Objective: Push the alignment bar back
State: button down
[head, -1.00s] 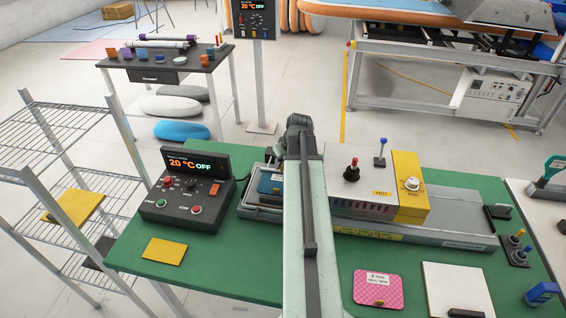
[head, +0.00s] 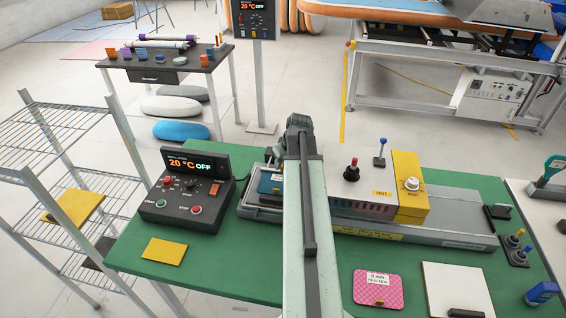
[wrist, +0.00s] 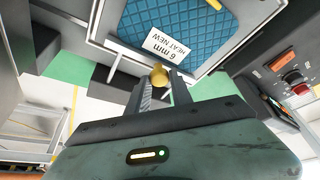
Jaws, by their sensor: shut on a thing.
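My gripper (wrist: 161,88) is shut on a round gold knob (wrist: 160,75) at the edge of a blue quilted pad (wrist: 180,35) labelled "6 mm HEAT NEW". The pad lies in a grey metal tray, whose rim (wrist: 120,48) shows in the wrist view. In the head view the blue pad (head: 266,184) is partly hidden behind my arm, left of the white and yellow press box. My gripper is hidden there by the arm. I cannot tell for certain which part is the alignment bar.
The press box (head: 360,185) stands on a long grey rail (head: 450,232). A black control box (head: 180,210) is on the left of the green table (head: 225,265). A yellow pad (head: 164,251), a pink pad (head: 381,286) and a white board (head: 455,285) lie in front.

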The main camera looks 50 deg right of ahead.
jog(key=w+d, duration=0.1)
jog(key=d, duration=0.2)
jog(key=w+d, duration=0.1)
jog(key=shift+w+d, duration=0.2)
jog(key=shift+w, duration=0.15)
jog(key=c, duration=1.1)
grip_release()
jog(key=shift+c, duration=0.2)
jog(key=p+v, duration=0.7)
jog(key=shift+s+r, duration=0.25)
jog(key=shift+r, duration=0.1)
jog(key=shift+a, duration=0.15)
